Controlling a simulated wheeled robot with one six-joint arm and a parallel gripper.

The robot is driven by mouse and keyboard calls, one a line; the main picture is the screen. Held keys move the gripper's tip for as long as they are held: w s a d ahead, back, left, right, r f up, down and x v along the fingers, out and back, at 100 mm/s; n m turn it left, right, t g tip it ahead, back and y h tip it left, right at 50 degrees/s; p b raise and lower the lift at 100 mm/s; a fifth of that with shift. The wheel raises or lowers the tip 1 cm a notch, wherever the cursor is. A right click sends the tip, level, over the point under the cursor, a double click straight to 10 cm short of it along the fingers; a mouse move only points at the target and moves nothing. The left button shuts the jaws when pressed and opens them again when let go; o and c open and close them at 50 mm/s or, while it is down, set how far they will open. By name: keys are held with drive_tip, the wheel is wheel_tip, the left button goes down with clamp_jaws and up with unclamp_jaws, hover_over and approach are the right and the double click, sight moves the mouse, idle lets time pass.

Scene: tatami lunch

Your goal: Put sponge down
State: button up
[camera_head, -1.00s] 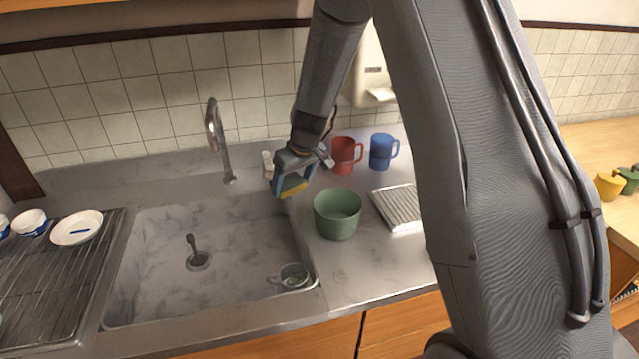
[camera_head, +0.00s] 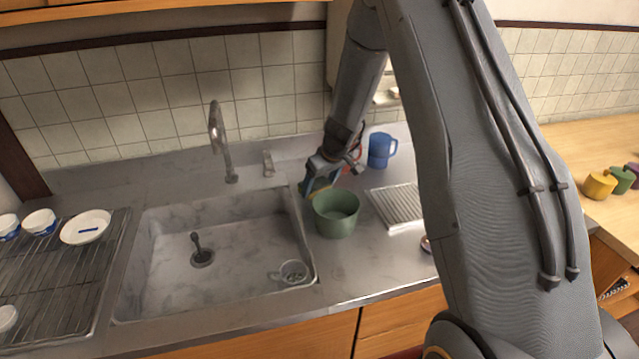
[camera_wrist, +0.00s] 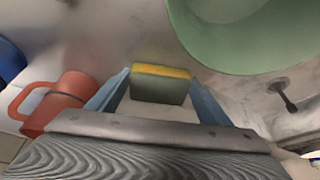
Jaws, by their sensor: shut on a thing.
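The sponge (camera_wrist: 160,84), yellow on one side and grey-green on the other, is between the blue fingers of my gripper (camera_wrist: 160,90) in the wrist view. My gripper is shut on it. In the head view my gripper (camera_head: 318,180) is just behind the green pot, near the sink's right rim, and the sponge is mostly hidden there. I cannot tell whether the sponge touches the counter.
The green pot (camera_head: 336,222) stands close in front of my gripper. A red mug (camera_wrist: 62,100) is beside it, and a blue mug (camera_head: 380,150) stands farther right. The sink (camera_head: 160,265) holds a clear cup (camera_head: 292,272). A ribbed tray (camera_head: 398,207) lies right of the pot.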

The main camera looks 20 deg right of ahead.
drive_tip(key=shift+f+b, duration=0.2)
drive_tip(key=shift+b, duration=0.1)
drive_tip(key=o, duration=1.3)
drive_tip(key=shift+r, duration=0.15)
drive_tip(key=shift+r+p, duration=0.15)
drive_tip(key=shift+p, duration=0.3)
drive_tip(key=b+v, duration=0.3)
drive_tip(key=v, duration=0.7)
drive_tip(key=s+a+r+m+g+h, duration=0.1)
drive_tip(key=s+a+m+g, duration=0.1)
drive_tip(key=s, duration=2.6)
drive_tip(key=shift+s+a+m+g+h+b, duration=0.35)
drive_tip(key=shift+a+m, duration=0.45)
drive_tip(key=shift+m, duration=0.4)
drive_tip(key=shift+r, duration=0.1)
